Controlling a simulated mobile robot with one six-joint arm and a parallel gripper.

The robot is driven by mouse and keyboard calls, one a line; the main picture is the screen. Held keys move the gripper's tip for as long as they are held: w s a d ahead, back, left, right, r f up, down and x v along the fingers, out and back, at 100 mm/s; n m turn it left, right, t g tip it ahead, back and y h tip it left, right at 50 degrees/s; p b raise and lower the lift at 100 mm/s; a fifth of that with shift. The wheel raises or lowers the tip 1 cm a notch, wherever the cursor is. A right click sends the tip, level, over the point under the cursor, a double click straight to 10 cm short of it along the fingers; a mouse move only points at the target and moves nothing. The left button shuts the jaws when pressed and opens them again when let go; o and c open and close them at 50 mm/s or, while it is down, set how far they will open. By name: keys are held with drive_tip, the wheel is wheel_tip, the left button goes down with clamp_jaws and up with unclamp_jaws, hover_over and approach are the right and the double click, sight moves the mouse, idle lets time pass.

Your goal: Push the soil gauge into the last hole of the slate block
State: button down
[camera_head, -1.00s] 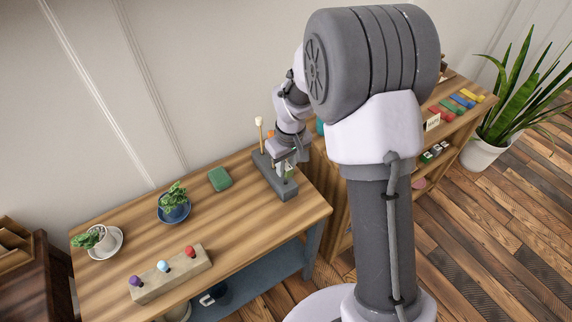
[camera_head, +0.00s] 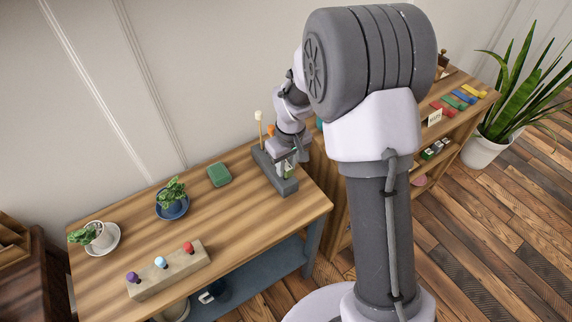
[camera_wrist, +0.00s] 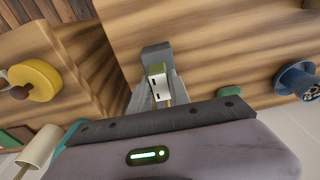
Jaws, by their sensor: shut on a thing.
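The slate block (camera_head: 287,188) is a long dark grey bar lying near the right end of the wooden table. A thin stick with a cream top (camera_head: 258,116) stands at its far end, with an orange thing (camera_head: 271,130) beyond it, partly hidden by my arm. My gripper (camera_wrist: 160,98) is shut on the soil gauge (camera_wrist: 158,82), which has a white face with dark marks and a green top. It holds the gauge over the near end of the block, which also shows in the wrist view (camera_wrist: 156,52). The gauge's lower end and the hole are hidden.
A green box (camera_head: 219,175), a potted plant on a blue saucer (camera_head: 172,205), another on a white saucer (camera_head: 103,240) and a wooden block with coloured knobs (camera_head: 170,272) share the table. A shelf with coloured bars (camera_head: 465,97) stands at right.

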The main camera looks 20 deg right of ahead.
drive_tip(key=c, duration=1.1)
unclamp_jaws()
drive_tip(key=shift+c, duration=0.2)
wheel_tip(320, 180, up, 17)
drive_tip(key=s+p, duration=0.2)
drive_tip(key=p, duration=0.5)
drive_tip(key=shift+d+r, duration=0.2)
drive_tip(key=shift+d, duration=0.1)
wheel_tip(320, 180, up, 9)
drive_tip(key=p, duration=0.8)
